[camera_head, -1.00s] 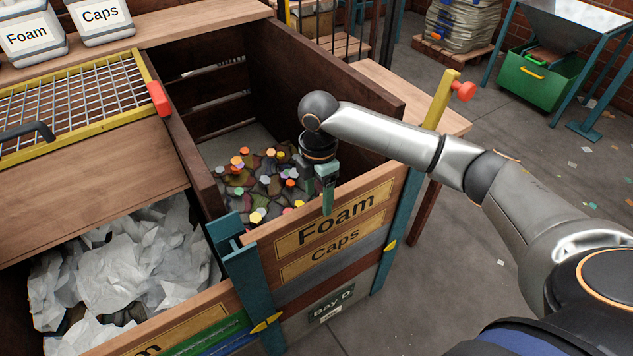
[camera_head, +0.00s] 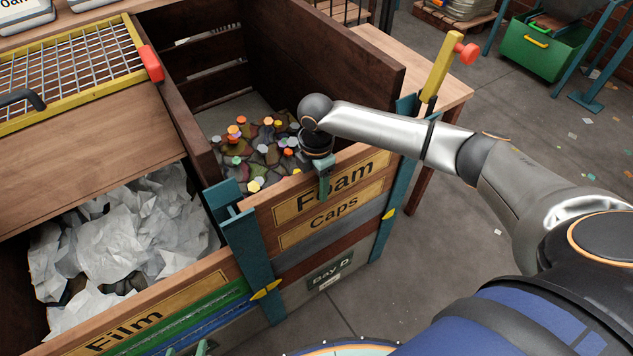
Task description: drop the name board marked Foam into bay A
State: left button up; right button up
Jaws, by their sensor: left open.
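The Foam name board (camera_head: 358,176) is the top board of the front wall of the bay labelled Bay D. It sits directly above the Caps board (camera_head: 345,208), between two teal posts. My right gripper (camera_head: 325,180) points down at the Foam board's top edge, with one teal finger in front of it, over the first letters. The other finger is hidden, so I cannot tell whether it grips the board. My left gripper (camera_head: 187,349) shows only as teal fingertips at the bottom edge, apart, below the Film board (camera_head: 150,318). No bay A label is in view.
Bay D holds dark lumps with coloured caps (camera_head: 258,150). The left bay holds crumpled white film (camera_head: 130,235). A yellow-framed mesh (camera_head: 70,75) with a red corner lies behind it. A yellow lever (camera_head: 440,65) with a red knob stands right of bay D.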

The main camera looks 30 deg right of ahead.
grip_shut()
dwell(1.0)
jog(key=shift+c, duration=1.9)
grip_release()
grip_shut()
